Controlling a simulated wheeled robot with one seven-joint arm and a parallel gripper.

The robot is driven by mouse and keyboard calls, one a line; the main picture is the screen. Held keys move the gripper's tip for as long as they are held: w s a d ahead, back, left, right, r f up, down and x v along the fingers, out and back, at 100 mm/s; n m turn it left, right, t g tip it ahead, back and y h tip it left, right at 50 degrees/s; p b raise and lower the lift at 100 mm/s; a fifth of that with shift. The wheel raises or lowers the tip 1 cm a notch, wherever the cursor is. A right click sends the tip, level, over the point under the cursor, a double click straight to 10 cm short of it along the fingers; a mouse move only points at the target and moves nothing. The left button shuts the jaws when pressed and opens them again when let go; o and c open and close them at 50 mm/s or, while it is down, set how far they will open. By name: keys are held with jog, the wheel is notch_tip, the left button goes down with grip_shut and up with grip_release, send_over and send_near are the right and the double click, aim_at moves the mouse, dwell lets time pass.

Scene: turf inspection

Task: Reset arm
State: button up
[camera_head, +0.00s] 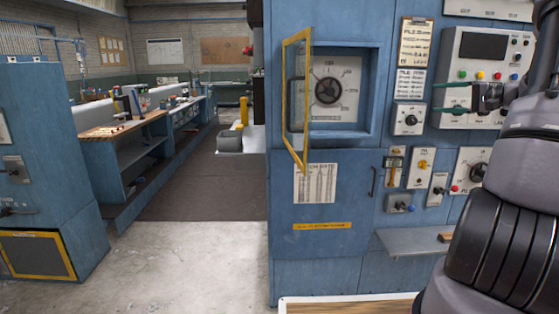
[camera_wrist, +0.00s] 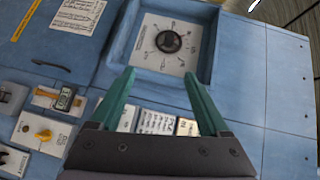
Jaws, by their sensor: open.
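My gripper (camera_head: 434,97) is at the right in the head view, in front of the blue control cabinet (camera_head: 330,263). Its two green fingers point left and are spread apart with nothing between them. In the wrist view my gripper (camera_wrist: 159,74) also shows open and empty. Beyond its fingertips is a round black dial (camera_wrist: 169,41) on a pale plate inside a square recess. The same dial (camera_head: 327,91) shows in the head view, left of the fingers. My dark arm fills the right edge of the head view and hides part of the cabinet.
A yellow-framed door (camera_head: 290,110) stands swung open at the recess's left side. A small shelf (camera_head: 415,241) juts from the cabinet low on the right. Knobs, switches and a button panel (camera_head: 484,47) cover the right side. Concrete floor (camera_head: 185,265) at left is clear.

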jog(key=s+a+r+n+g+h, duration=0.1)
jog(key=s+a+g, duration=0.3)
jog(key=a, duration=0.6)
jog(key=s+a+r+n+g+h, duration=0.1)
jog(key=s+a+r+g+h, duration=0.1)
jog(key=s+a, duration=0.55)
jog(key=s+a+t+h, duration=0.1)
jog(key=s+a+h, duration=0.2)
jog(key=s, duration=0.6)
jog(key=s+a+n+t+h, duration=0.1)
jog(key=s+a+h, duration=0.3)
jog(key=s, duration=0.5)
jog(key=shift+a+f, duration=0.4)
jog(key=shift+a, duration=0.65)
jog(key=shift+s, duration=0.1)
